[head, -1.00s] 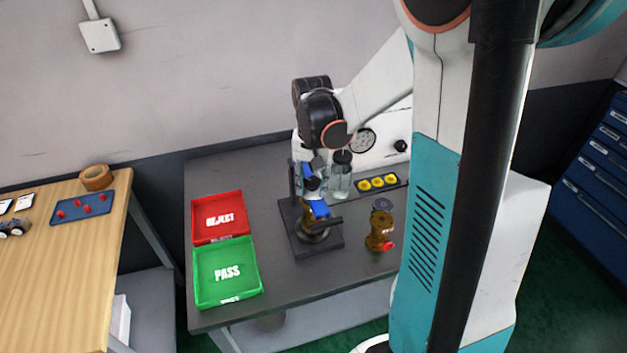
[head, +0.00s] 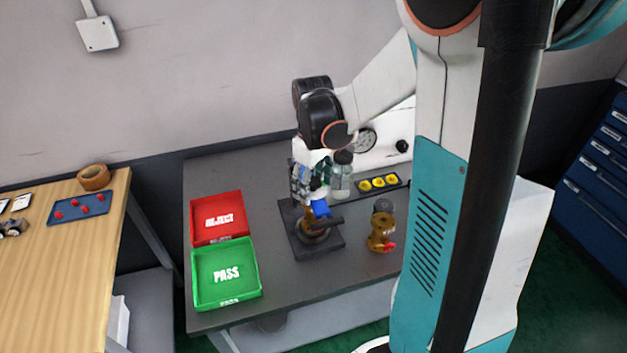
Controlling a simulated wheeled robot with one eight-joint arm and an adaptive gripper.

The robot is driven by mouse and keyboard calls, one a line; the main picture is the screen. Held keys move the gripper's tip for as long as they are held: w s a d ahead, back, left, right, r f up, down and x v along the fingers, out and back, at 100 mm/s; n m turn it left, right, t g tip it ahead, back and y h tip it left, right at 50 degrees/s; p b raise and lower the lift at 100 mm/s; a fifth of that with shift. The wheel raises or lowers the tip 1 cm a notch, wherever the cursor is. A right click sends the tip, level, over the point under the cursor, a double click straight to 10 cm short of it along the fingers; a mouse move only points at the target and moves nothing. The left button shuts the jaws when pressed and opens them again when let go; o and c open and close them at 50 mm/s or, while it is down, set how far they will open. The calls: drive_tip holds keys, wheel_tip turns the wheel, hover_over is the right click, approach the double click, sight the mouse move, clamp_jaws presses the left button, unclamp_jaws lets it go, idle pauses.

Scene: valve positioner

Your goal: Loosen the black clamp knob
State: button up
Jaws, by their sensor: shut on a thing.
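The clamp stand has a dark base plate (head: 331,243) on the grey bench and holds a brass valve body (head: 314,232) with a blue part (head: 320,208) on top. My gripper (head: 315,190) points down just above the blue part, at the top of the stand. It is shut on the black clamp knob, which my fingers mostly hide; the knob cannot be told clearly from the dark finger parts. The stand's upright is also largely hidden behind my gripper.
A red REJECT tray (head: 218,218) and a green PASS tray (head: 227,274) lie left of the stand. A second brass valve (head: 381,232) stands to its right. A clear bottle (head: 341,177) and a tray of yellow pieces (head: 379,184) are behind.

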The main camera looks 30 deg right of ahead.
drive_tip(key=shift+r, duration=0.1)
drive_tip(key=o, duration=0.7)
drive_tip(key=shift+o, duration=0.2)
drive_tip(key=shift+s, duration=0.1)
drive_tip(key=shift+r+m, duration=0.1)
drive_tip(key=shift+m, duration=0.5)
drive_tip(key=m, duration=0.4)
drive_tip(key=shift+m, duration=0.4)
drive_tip(key=m, duration=0.3)
drive_tip(key=shift+m, duration=0.3)
drive_tip(key=m, duration=0.4)
drive_tip(key=shift+s, duration=0.1)
